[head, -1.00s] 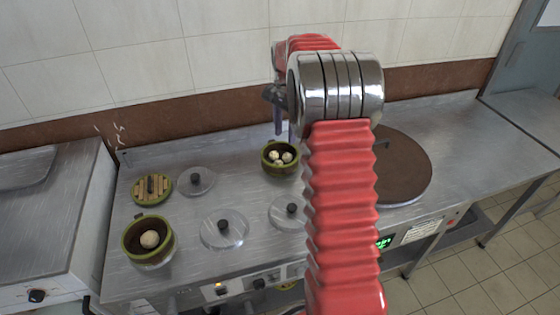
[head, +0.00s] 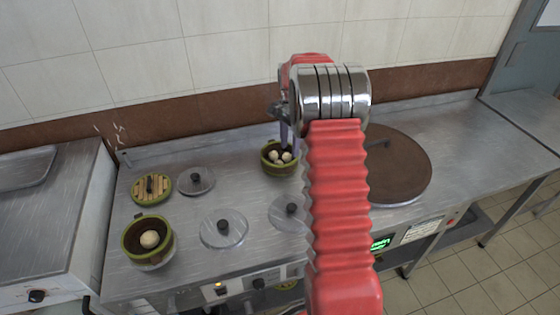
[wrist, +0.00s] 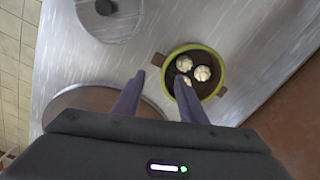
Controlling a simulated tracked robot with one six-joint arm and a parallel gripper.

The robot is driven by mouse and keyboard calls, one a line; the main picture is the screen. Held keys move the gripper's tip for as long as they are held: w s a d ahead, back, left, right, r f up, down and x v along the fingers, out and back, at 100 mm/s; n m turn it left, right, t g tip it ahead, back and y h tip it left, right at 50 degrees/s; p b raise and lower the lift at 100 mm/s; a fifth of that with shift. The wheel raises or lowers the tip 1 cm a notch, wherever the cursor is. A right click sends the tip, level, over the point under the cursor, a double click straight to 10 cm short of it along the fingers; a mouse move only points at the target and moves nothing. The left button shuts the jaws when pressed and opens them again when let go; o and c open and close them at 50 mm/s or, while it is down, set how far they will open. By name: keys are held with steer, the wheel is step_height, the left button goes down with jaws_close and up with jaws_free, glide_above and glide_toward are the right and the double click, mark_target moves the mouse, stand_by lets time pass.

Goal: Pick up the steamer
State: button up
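A round green-rimmed steamer (head: 279,160) holding a few pale buns stands at the back of the steel counter. It also shows in the wrist view (wrist: 222,72), with small brown handles on opposite sides. My gripper (wrist: 160,78) is open and empty. In the wrist view its left finger is outside the steamer, and its right fingertip overlaps the inside, so the near rim and a handle appear between them. In the head view the fingers (head: 284,136) point down over the steamer's back right part, partly hidden by my arm. I cannot tell whether they touch it.
A second open steamer (head: 133,253) with one bun stands at the front left, with a slatted bamboo lid (head: 163,187) behind it. Several round covers with black knobs, such as this one (head: 209,234), lie on the counter. A large brown round plate (head: 412,170) is to the right.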

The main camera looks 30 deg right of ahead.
glide_above(290, 168)
steer(key=shift+w+a+f, duration=0.1)
steer(key=shift+f, duration=2.05)
steer(key=shift+f, duration=2.6)
steer(key=c, duration=0.9)
